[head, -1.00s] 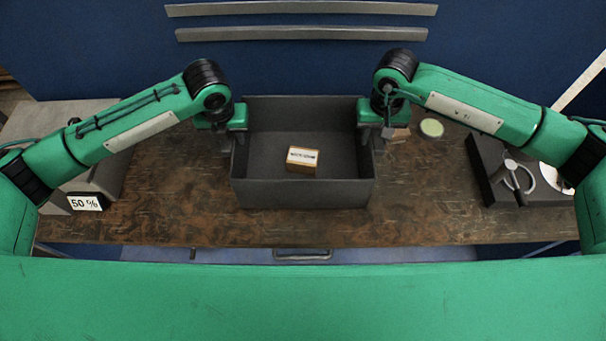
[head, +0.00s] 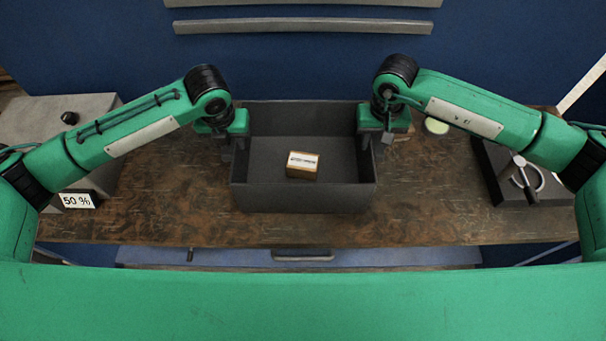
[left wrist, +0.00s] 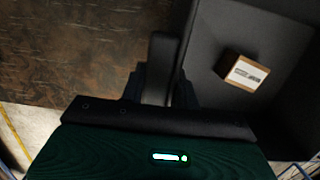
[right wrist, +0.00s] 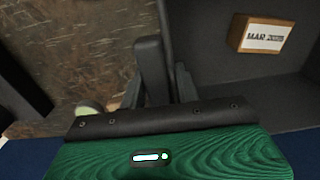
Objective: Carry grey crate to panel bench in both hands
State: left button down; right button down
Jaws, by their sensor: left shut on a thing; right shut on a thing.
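The grey crate (head: 303,198) is an open dark grey box over the wooden bench top in the middle of the head view. A small wooden block with a white label (head: 302,165) lies inside it. My left gripper (head: 228,150) is shut on the crate's left wall; the wall runs between its fingers in the left wrist view (left wrist: 163,85). My right gripper (head: 376,145) is shut on the crate's right wall, also seen in the right wrist view (right wrist: 160,80). Whether the crate's underside touches the bench is hidden.
A grey box (head: 75,115) with a "50 %" sign (head: 78,200) stands at left. A dark device with a metal ring (head: 525,175) stands at right, near a pale green disc (head: 436,126). A blue wall is behind.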

pick_arm(q)
jog(key=shift+a+f+b, duration=0.25)
jog(key=shift+f+b, duration=0.1)
jog(key=shift+f, duration=0.1)
pick_arm(e)
jog(key=shift+d+f, duration=0.2)
jog(key=shift+f, duration=0.25)
pick_arm(q)
jog(key=c, duration=1)
grip_release()
jog(key=shift+r, duration=0.1)
jog(key=shift+c, duration=0.2)
pick_arm(e)
jog(key=c, duration=1)
grip_release()
jog(key=shift+r, duration=0.15)
jog(key=shift+c, duration=0.2)
pick_arm(q)
jog(key=shift+d, duration=0.15)
pick_arm(e)
jog(key=shift+a, duration=0.15)
pick_arm(q)
jog(key=shift+r, duration=0.1)
